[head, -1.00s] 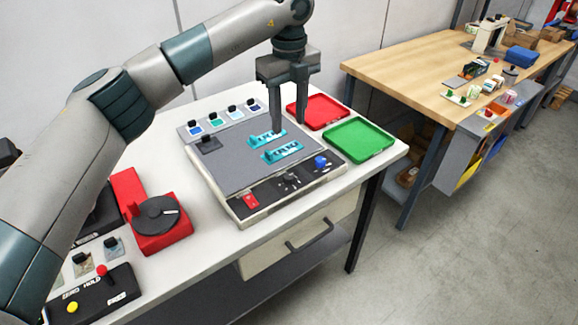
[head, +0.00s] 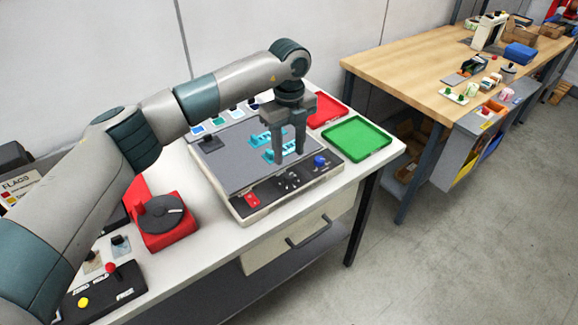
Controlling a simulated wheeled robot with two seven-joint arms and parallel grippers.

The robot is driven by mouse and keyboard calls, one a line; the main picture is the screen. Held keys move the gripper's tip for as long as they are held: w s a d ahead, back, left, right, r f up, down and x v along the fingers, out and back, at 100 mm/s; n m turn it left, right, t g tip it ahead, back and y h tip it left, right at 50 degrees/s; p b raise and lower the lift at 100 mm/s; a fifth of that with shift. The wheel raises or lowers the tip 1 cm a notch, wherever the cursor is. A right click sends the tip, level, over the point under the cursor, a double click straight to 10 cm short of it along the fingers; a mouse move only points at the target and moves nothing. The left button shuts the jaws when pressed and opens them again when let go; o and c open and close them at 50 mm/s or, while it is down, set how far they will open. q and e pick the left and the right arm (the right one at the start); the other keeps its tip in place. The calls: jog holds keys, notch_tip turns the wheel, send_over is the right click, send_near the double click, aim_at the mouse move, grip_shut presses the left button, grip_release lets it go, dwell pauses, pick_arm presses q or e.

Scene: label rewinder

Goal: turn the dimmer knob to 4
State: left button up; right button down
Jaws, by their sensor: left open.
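A flat device with a grey top plate (head: 232,150) has a dark control strip along its front. On the strip are a red switch (head: 252,200), a black knob (head: 291,178) with white marks around it, and a blue knob (head: 320,161). I cannot tell which knob is the dimmer, and the marks are too small to read. My left gripper (head: 288,156) points down with its fingers apart and nothing between them. It is over the front right of the plate, just behind the black knob in the picture, and partly hides a teal part. My right gripper is out of view.
A green tray (head: 358,140) and a red tray (head: 327,110) lie right of the device. A red box with a dark dial (head: 160,214) stands on its left. A black control box (head: 104,293) is at the lower left. A wooden bench (head: 400,75) stands farther right.

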aim_at(289, 175)
pick_arm(q)
notch_tip(289, 175, down, 8)
jog(key=shift+f+p, duration=0.1)
jog(key=shift+p, duration=1.15)
jog(key=c, duration=1.1)
